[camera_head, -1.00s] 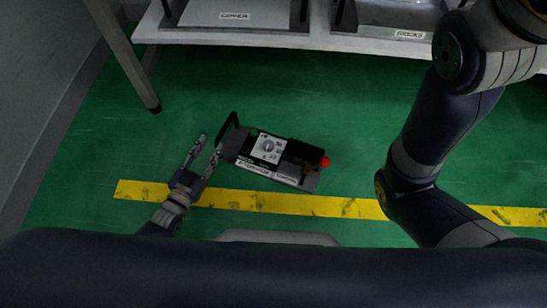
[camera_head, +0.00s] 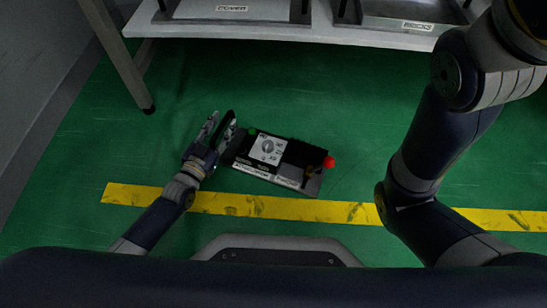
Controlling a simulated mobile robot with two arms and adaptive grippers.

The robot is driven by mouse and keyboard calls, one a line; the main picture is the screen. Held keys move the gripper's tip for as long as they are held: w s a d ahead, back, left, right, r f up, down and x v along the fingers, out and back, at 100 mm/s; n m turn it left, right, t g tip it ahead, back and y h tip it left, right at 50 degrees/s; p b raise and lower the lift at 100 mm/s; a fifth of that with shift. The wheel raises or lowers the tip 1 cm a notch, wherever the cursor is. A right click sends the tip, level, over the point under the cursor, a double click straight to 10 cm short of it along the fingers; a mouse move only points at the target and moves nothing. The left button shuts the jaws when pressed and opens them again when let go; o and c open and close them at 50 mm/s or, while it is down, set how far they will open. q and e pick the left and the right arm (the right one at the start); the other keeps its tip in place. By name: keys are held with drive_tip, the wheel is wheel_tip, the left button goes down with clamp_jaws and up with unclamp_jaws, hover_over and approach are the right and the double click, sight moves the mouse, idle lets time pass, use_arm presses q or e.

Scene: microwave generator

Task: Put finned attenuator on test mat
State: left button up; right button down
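My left gripper (camera_head: 219,121) is at that handle. Its two fingers are apart, with a gap showing between them; the right finger overlaps the handle, and I cannot tell whether they touch. My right gripper is out of view; only my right arm shows at the right. I cannot make out a test mat.
A white bench shelf (camera_head: 290,33) with labelled trays crosses the top, and its leg (camera_head: 128,65) stands at the upper left. A yellow floor stripe (camera_head: 260,206) runs below the box. Green floor is clear around the box. A wall is at the far left.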

use_arm(q)
drive_tip(key=shift+w+d, duration=0.2)
drive_tip(key=shift+w, duration=0.4)
drive_tip(key=shift+r, duration=0.1)
clamp_jaws()
drive_tip(key=shift+r, duration=0.1)
